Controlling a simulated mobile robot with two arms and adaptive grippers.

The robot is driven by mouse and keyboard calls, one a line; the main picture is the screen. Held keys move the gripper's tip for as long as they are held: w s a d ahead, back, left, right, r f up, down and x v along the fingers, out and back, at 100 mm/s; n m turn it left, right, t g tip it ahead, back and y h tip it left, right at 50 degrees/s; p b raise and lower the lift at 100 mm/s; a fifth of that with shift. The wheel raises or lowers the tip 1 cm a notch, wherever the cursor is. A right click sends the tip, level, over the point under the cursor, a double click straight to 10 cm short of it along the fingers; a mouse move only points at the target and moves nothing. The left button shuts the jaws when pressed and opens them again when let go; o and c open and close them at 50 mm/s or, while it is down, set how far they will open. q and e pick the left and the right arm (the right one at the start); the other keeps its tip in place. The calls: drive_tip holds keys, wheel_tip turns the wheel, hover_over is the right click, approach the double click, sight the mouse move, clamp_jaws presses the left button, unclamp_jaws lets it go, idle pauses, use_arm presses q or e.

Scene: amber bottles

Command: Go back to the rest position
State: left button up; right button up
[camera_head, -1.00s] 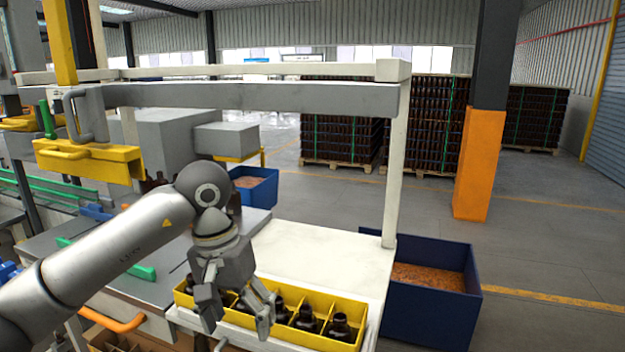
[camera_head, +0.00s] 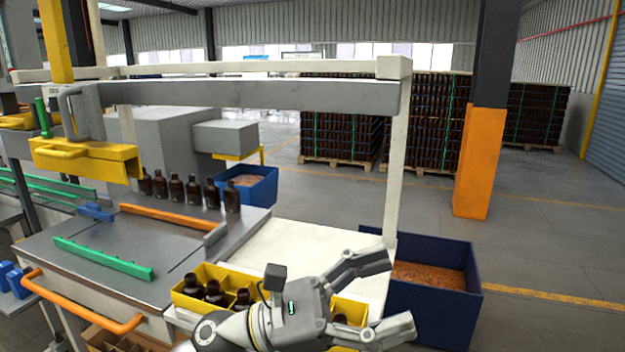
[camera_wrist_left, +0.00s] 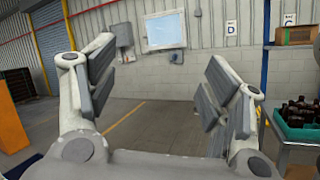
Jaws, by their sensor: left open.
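My left gripper (camera_head: 384,294) is in front of the yellow bottle tray and points to the right in the head view. Its two fingers are spread wide with nothing between them. In the left wrist view the open fingers (camera_wrist_left: 158,88) frame bare floor and a far wall. The yellow tray (camera_head: 216,270) sits at the table's front edge with several dark amber bottles (camera_head: 213,291) in it. My gripper and wrist hide its middle and part of its right end. My right gripper does not show.
A row of amber bottles (camera_head: 193,194) stands at the machine's back edge. A white table (camera_head: 300,249), a white frame post (camera_head: 396,165) and a blue bin (camera_head: 432,318) are near the gripper. An orange bar (camera_head: 80,300) runs along the left front.

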use_arm(q)
drive_tip(key=w+a+f+n+t+y, duration=0.3)
drive_tip(key=w+a+n+t+y, duration=0.3)
drive_tip(key=n+t, duration=0.7)
drive_tip(key=w+a+f+n+t+y, duration=0.2)
drive_tip(key=w+a+n+t+y, duration=0.35)
drive_tip(key=n, duration=1.35)
drive_tip(key=s+a+f+n+g+y, duration=0.2)
drive_tip(key=a+f+n+y, duration=0.4)
drive_tip(key=f, duration=0.4)
drive_tip(key=s+a+f+n+g+y, duration=0.2)
drive_tip(key=a+f+n+y, duration=0.2)
drive_tip(key=a+f+n, duration=0.4)
drive_tip(key=s+a+f+n+g, duration=0.2)
drive_tip(key=s+f+n+g, duration=0.35)
drive_tip(key=s+f, duration=0.55)
drive_tip(key=s+a+f+n+g, duration=0.2)
drive_tip(key=s+f+n+g, duration=0.5)
drive_tip(key=s, duration=0.6)
wheel_tip(320, 180, down, 28)
drive_tip(key=s+r+m, duration=0.1)
drive_tip(key=s+m, duration=0.1)
drive_tip(key=m, duration=0.1)
drive_tip(key=s+a+f+g, duration=0.1)
drive_tip(key=s+a+f, duration=0.1)
drive_tip(key=s+f, duration=1.4)
drive_tip(key=shift+a+y, duration=0.3)
drive_tip(key=shift+y, duration=0.05)
